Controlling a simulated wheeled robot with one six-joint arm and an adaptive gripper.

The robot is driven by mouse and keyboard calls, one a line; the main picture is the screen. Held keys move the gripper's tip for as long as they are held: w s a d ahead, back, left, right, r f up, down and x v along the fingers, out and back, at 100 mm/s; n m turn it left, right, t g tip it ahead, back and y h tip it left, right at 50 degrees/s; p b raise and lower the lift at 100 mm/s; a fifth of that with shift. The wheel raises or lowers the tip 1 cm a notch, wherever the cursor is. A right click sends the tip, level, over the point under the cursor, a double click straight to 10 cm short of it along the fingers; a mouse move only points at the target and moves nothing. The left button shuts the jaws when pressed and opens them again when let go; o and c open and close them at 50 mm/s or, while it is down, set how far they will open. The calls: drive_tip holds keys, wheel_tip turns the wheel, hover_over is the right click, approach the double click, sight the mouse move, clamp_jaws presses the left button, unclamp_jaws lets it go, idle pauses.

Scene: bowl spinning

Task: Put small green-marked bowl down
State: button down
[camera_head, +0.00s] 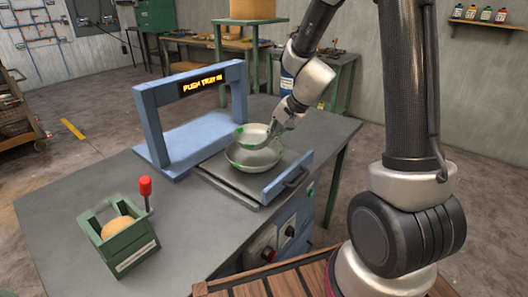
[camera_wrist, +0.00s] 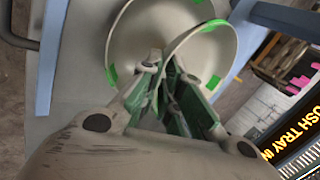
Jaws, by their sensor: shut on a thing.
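My gripper (camera_head: 272,136) is shut on the rim of a small pale bowl with green marks (camera_head: 252,133). In the wrist view, the green-padded fingers (camera_wrist: 165,82) pinch the wall of this small bowl (camera_wrist: 206,55), which looks tilted. Directly below or inside it is a larger pale bowl (camera_head: 246,161), also with green marks, seen behind it in the wrist view (camera_wrist: 135,40). The larger bowl sits on the grey sliding tray (camera_head: 222,180). I cannot tell whether the two bowls touch.
A blue frame (camera_head: 155,125) with a lit "PUSH TRAY IN" sign (camera_head: 202,82) stands left of the tray. The table between is clear.

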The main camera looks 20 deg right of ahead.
drive_tip(key=shift+f, duration=2.55)
drive_tip(key=shift+f, duration=0.1)
drive_tip(key=c, duration=2.1)
unclamp_jaws()
drive_tip(key=shift+f, duration=0.1)
drive_tip(key=shift+o, duration=1)
